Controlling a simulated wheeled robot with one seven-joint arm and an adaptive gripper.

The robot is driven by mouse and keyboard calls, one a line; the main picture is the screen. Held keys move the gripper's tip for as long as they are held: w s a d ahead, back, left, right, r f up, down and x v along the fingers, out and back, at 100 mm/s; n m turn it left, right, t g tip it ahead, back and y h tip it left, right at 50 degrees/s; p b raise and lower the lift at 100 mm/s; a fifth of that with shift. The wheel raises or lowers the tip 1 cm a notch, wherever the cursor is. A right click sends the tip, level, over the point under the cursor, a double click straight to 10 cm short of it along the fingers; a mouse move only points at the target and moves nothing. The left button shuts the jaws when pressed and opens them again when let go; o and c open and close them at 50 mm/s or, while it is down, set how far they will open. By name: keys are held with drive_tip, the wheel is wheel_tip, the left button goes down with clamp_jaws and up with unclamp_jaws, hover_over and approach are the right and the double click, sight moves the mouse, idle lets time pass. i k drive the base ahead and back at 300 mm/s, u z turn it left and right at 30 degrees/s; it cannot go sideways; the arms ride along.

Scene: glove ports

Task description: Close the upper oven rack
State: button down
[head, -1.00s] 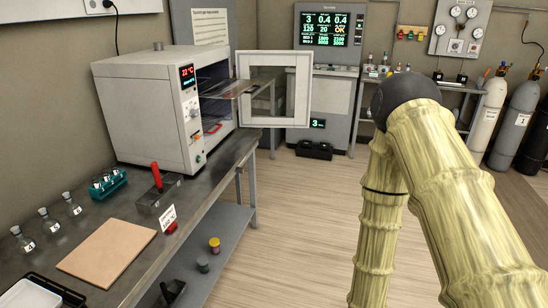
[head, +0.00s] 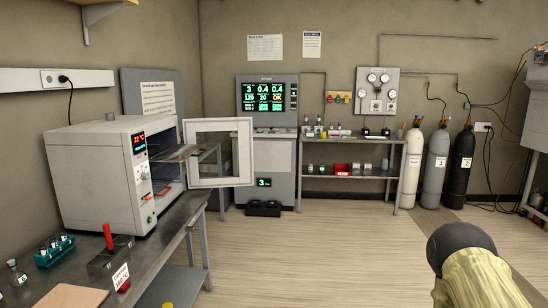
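The oven (head: 106,172) is a light grey box on the bench at the left. Its door (head: 219,154), a pale frame with a window, stands swung open to the right. The upper oven rack (head: 174,153) sticks out of the oven's opening toward the door. Below it, a lower rack with a red handle (head: 163,191) shows inside the opening, seemingly pushed further in. My gripper is out of view; only a part of my arm shows at the bottom right, well apart from the oven.
The bench (head: 150,247) runs along the left wall, with a metal block with a red handle (head: 108,238) and a teal vial rack (head: 54,250) on it. A grey console (head: 269,175) stands behind the door. Gas cylinders (head: 437,167) stand at the back right. The middle floor is clear.

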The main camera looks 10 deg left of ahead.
sight(180, 152)
drive_tip(key=z, duration=0.4)
drive_tip(key=i, duration=2.05)
drive_tip(key=u, duration=1.55)
drive_tip(key=i, duration=0.8)
drive_tip(key=u, duration=0.75)
